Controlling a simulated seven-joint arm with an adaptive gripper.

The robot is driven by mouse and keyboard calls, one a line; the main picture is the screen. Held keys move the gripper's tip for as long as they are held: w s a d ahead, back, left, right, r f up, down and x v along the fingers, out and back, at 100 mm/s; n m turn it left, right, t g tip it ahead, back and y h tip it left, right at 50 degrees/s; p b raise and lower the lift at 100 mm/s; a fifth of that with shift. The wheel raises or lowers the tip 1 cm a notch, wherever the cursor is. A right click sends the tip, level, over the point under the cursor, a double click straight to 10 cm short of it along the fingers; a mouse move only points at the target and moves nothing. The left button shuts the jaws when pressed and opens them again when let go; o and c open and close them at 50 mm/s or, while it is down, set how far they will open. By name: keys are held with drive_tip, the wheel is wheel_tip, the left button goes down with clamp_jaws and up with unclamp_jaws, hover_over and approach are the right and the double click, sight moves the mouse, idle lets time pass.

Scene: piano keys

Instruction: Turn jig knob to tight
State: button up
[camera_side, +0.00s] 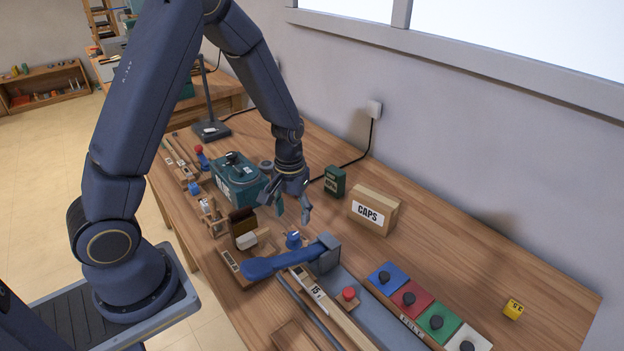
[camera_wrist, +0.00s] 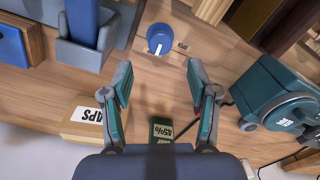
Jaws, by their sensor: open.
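The jig knob is a small round blue knob with a white pointer line; it stands in the wrist view (camera_wrist: 160,39) at the top middle and in the side view (camera_side: 293,239) near the blue lever. In the wrist view its pointer slants down and slightly left. A small label (camera_wrist: 182,45) sits just right of it, too small to read. My gripper (camera_wrist: 159,82) is open and empty, fingers pointing down. In the side view my gripper (camera_side: 292,208) hangs above the bench, a little behind the knob and apart from it. No part of the knob is covered in the wrist view.
A blue lever (camera_side: 285,263) on a grey block stands close to the knob. A teal machine (camera_side: 237,178) is on the other side. A CAPS box (camera_side: 375,211) and a dark green box (camera_side: 335,181) stand toward the wall. Coloured button pads (camera_side: 410,297) lie at right.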

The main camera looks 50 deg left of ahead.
wheel_tip(320, 180, up, 5)
drive_tip(key=shift+r, duration=0.1)
idle(0.3)
wheel_tip(320, 180, up, 15)
drive_tip(key=s+d+m+t, duration=0.1)
drive_tip(key=s+d+t, duration=0.1)
drive_tip(key=d+t, duration=0.15)
drive_tip(key=s+d+r+m+t, duration=0.1)
drive_tip(key=s+r+m, duration=0.1)
drive_tip(key=s, duration=0.4)
drive_tip(key=s+r+m+t, duration=0.1)
drive_tip(key=s+m, duration=0.1)
drive_tip(key=s, duration=0.4)
drive_tip(key=shift+d+r, duration=0.35)
drive_tip(key=shift+c, duration=0.4)
